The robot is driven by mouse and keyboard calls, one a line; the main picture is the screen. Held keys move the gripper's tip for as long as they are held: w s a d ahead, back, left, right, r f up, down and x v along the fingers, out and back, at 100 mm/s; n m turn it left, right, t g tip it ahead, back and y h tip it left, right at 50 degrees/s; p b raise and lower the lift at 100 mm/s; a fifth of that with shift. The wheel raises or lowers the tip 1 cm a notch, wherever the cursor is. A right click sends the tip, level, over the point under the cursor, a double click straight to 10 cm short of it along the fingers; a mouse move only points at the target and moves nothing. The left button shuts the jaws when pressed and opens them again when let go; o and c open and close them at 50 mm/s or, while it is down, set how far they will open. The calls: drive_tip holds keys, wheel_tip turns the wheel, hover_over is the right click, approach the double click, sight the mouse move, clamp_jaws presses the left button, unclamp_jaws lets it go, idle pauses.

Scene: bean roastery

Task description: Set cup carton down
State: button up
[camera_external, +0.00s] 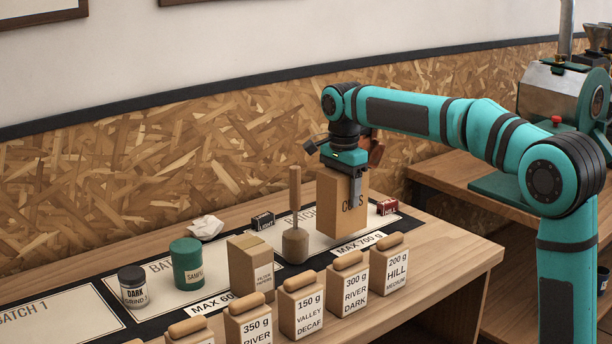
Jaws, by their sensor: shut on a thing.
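The cup carton (328,200) is a tall brown cardboard box with dark lettering, partly covered by a finger. My gripper (354,190) is shut on the cup carton from above. The carton is upright over the right batch panel of the mat, behind the "MAX 700 g" label (359,244). I cannot tell whether its base touches the mat. The far finger is hidden.
Several labelled bags, including the 300 g one (348,289), line the front. A green tin (187,264) stands left.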

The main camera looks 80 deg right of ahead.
drive_tip(key=shift+f, duration=1.65)
drive_tip(key=o, duration=1.1)
drive_tip(key=shift+f, duration=0.15)
wheel_tip(320, 180, up, 12)
drive_tip(key=shift+r, duration=0.15)
